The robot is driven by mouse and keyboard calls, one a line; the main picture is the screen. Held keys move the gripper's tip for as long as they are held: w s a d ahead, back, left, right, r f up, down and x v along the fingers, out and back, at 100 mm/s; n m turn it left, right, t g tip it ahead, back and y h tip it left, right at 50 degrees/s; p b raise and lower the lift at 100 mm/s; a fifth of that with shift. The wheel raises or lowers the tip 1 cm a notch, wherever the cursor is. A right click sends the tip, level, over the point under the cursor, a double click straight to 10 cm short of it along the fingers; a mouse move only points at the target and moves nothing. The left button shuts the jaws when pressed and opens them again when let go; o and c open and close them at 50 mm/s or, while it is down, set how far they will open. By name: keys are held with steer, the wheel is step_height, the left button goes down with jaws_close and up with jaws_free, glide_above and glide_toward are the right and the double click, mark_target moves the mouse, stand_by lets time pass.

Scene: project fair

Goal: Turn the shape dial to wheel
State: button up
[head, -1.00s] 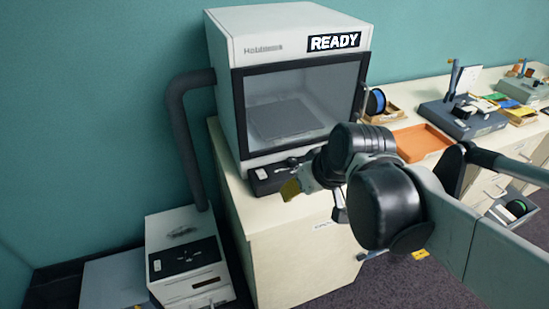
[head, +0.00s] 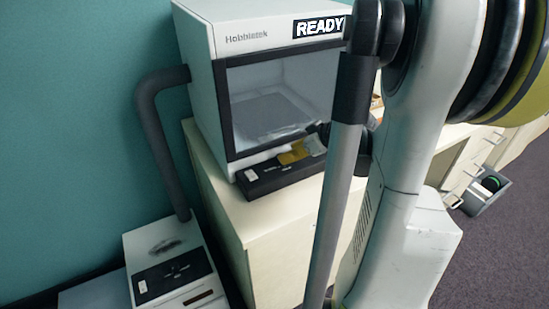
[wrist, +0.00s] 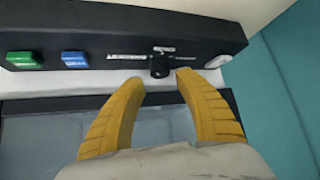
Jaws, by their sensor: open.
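The white machine (head: 200,60) has a READY sign and a dark window. A black control panel (head: 275,180) juts out below the window. In the wrist view the panel (wrist: 110,30) carries a small black knob (wrist: 160,66), which looks like the shape dial. Lettering surrounds it, too small to read, so its setting cannot be told. My gripper (wrist: 158,78) is open and empty, its yellow fingertips just short of the knob, one to each side. In the head view my gripper (head: 295,153) is over the panel's right part; the knob cannot be made out there.
A second white unit (head: 165,250) stands low at the left, joined by a grey pipe (head: 155,130).

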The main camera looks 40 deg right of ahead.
steer(key=b+x, duration=0.1)
steer(key=x, duration=0.3)
steer(key=shift+w+a+f, duration=0.1)
steer(key=shift+w+f, duration=0.15)
steer(key=shift+w, duration=0.05)
jaws_close()
